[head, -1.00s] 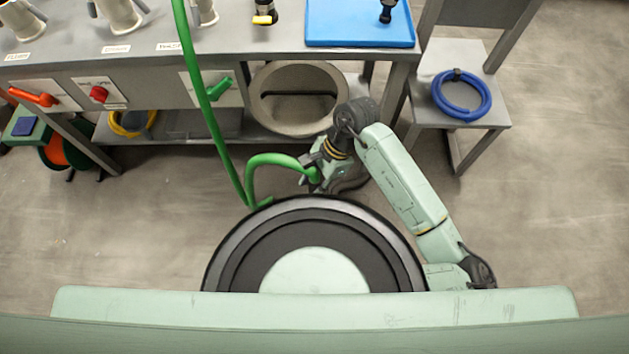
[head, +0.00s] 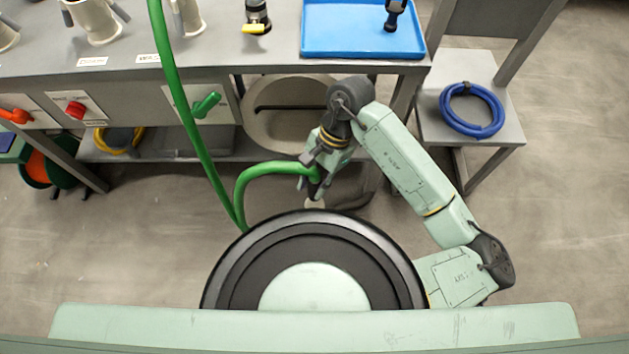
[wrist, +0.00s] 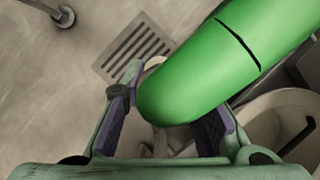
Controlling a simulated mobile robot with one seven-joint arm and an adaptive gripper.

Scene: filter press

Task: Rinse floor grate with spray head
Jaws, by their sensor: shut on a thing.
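A green hose (head: 265,171) runs down past the bench and loops to my gripper (head: 316,178). My gripper is shut on the spray head (head: 315,201) at the hose's end, whose pale tip shows low beside my round base. In the wrist view the thick green hose (wrist: 215,65) crosses between the fingers of my gripper (wrist: 170,98) and hides most of the spray head. The slotted floor grate (wrist: 136,46) lies flat in the floor, beyond the left finger in the wrist view. I cannot make out the grate in the head view, nor any water.
The steel bench (head: 280,55) stands ahead, with a blue tray (head: 350,28) on top and a green valve handle (head: 207,105) on its front. A round basin (head: 262,128) sits below. A stool (head: 425,118) with a blue hose coil (head: 472,110) stands right. Floor left of my base is clear.

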